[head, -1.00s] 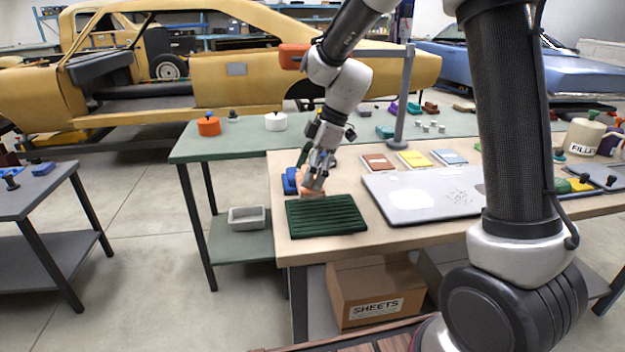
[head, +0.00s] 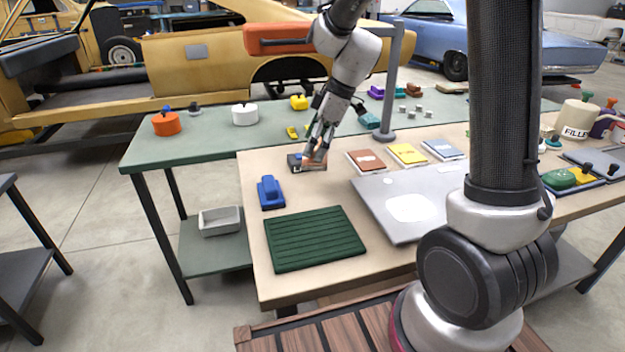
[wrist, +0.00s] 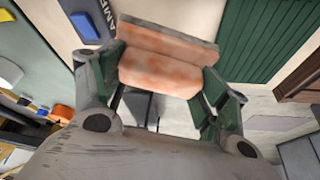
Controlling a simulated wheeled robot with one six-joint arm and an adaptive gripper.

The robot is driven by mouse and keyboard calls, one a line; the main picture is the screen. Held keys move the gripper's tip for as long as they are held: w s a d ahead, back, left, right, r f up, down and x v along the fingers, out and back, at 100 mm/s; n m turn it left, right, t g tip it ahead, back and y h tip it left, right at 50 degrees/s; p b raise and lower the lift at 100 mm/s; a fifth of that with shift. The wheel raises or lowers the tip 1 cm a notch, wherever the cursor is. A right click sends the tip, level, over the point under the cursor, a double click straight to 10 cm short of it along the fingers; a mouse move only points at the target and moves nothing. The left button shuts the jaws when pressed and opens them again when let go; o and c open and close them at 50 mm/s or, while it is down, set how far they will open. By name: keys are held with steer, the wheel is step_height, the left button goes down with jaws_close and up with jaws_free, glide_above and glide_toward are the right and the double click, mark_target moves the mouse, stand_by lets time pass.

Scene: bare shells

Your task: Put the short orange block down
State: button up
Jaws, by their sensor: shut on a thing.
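The short orange block (wrist: 160,72) is a mottled salmon piece with a ledge along one long side. It sits between the two green-padded fingers of my gripper (wrist: 163,78) in the wrist view. My gripper is shut on it. In the head view my gripper (head: 317,153) points down near the far left part of the wooden table, and the orange block also shows there (head: 315,164), partly hidden by the fingers.
A blue block (head: 270,193) and a dark green ribbed mat (head: 313,240) lie nearer on the wooden table (head: 385,269). A grey panel (head: 385,225) and three coloured booklets lie to the right.

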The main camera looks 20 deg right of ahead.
steer(key=shift+w+d+f, duration=0.1)
steer(key=shift+w, duration=0.25)
steer(key=shift+m, duration=0.4)
step_height(320, 180, down, 10)
steer(key=shift+w+r, duration=0.1)
steer(key=shift+f, duration=0.2)
steer(key=o, duration=1.1)
steer(key=shift+c, duration=0.2)
steer(key=v, duration=1.1)
steer(key=s+d+r+m+t+h, duration=0.1)
steer(key=s+d+r+m, duration=0.2)
steer(key=s, duration=0.5)
steer(key=s+d+r+m+h, duration=0.1)
steer(key=s+d+r+m, duration=0.3)
steer(key=s, duration=0.4)
steer(key=s+d+r+m+t+h, duration=0.1)
steer(key=s+d+r+m, duration=0.3)
steer(key=s, duration=0.4)
steer(key=shift+s+r+m+t+h, duration=0.3)
steer(key=shift+r+m+h, duration=0.25)
steer(key=shift+m, duration=0.65)
